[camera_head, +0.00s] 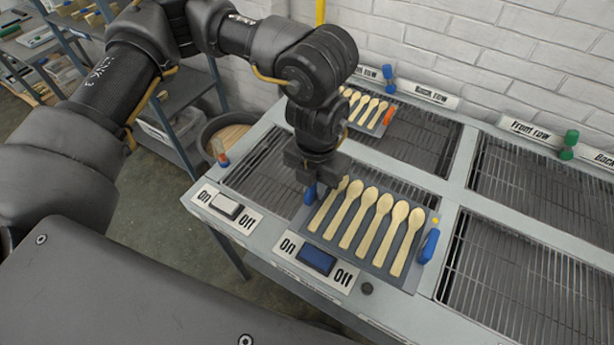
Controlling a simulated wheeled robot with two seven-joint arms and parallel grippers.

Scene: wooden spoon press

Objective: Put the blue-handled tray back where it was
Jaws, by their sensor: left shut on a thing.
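The blue-handled tray (340,262) is a dark flat tray with several wooden spoons (367,220) lying side by side on it. It lies at the front of the press table, with one blue handle (428,246) at its right end. My left gripper (310,185) points down at the tray's left end and is shut on the other blue handle, which is partly hidden by the fingers. The tray overlaps the front row grill (262,180) and the grey divider to its right. My right gripper is not in view.
Another spoon tray with an orange handle (388,117) lies behind, on the back row grill (420,140). On/Off switches (317,259) line the front edge. The grills at right (520,265) are empty. Shelves (185,110) stand at left.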

